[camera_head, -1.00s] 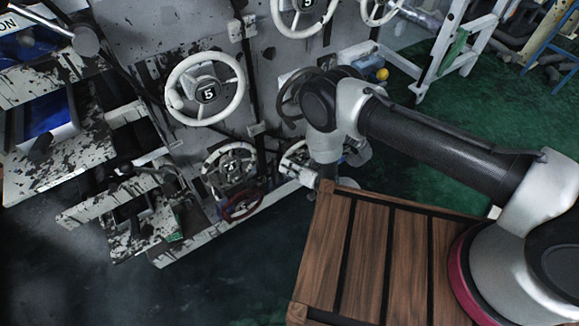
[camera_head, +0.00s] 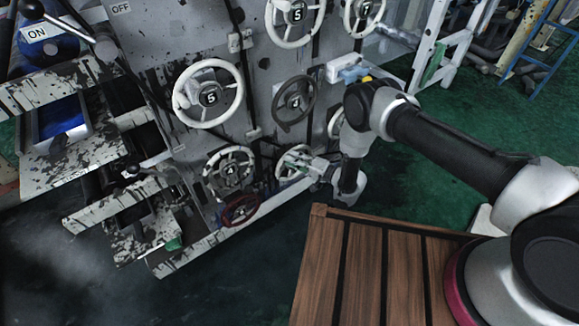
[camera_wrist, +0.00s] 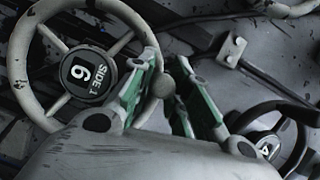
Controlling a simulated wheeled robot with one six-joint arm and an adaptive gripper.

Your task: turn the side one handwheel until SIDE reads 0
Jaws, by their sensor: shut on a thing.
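The side one handwheel (camera_wrist: 34,104) is a pale, worn wheel at the left of the wrist view. Its dark hub (camera_wrist: 82,74) carries the label SIDE 1 and a tilted digit that looks like a 6, though its turn leaves this uncertain. A round knob (camera_wrist: 162,86) sits at its rim. My gripper (camera_wrist: 160,92) has green-lined fingers on either side of this knob and is shut on it. In the head view the wheel is low on the panel (camera_head: 284,172), with my gripper (camera_head: 316,166) reaching its right side. Its number is unreadable there.
A dark handwheel marked 4 (camera_head: 281,116) sits just above, and also at the wrist view's lower right (camera_wrist: 293,146). A white wheel marked 5 (camera_head: 178,102), another marked 4 (camera_head: 249,158) and a red wheel (camera_head: 240,221) are nearby. A slatted wooden top (camera_head: 355,270) lies in front.

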